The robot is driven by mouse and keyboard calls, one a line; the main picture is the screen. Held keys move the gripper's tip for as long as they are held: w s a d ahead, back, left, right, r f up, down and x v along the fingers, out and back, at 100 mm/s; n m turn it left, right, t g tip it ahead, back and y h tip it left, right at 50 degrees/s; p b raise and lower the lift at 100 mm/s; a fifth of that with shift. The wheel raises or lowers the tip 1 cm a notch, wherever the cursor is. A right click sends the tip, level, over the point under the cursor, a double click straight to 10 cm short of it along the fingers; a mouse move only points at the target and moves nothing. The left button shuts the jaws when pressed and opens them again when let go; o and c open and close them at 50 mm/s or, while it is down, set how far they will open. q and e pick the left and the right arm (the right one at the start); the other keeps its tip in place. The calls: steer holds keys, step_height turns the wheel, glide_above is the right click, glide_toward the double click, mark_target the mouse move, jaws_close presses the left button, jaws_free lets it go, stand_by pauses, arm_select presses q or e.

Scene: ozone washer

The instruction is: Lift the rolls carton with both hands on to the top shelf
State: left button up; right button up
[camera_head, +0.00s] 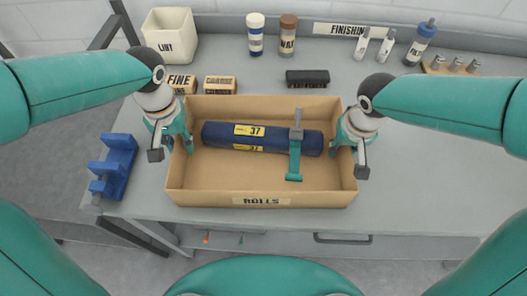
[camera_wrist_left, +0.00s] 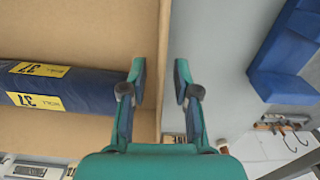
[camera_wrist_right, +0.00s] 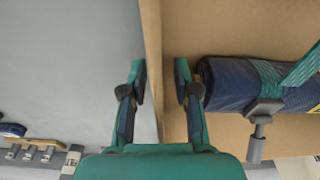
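The rolls carton (camera_head: 200,197) is an open brown box labelled ROLLS, sitting on the grey bench. My left gripper (camera_head: 172,151) is open at the carton's left wall. In the left wrist view its fingers (camera_wrist_left: 160,82) straddle that wall, with gaps. My right gripper (camera_head: 347,158) is open at the right wall. In the right wrist view its fingers (camera_wrist_right: 160,82) straddle the wall (camera_wrist_right: 151,40). I cannot make out the top shelf.
Behind the carton stand FINE (camera_head: 181,83) and COARSE (camera_head: 220,85) blocks and a dark brush (camera_head: 307,78). A white LINT bin (camera_head: 170,36) and several bottles line the back. A blue bracket (camera_head: 116,165) sits left of the carton. The bench right of it is clear.

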arm_select(q)
jaws_close()
arm_select(e)
jaws_close()
arm_select(q)
steer(key=shift+r, duration=0.2)
arm_select(e)
steer(key=shift+r, duration=0.2)
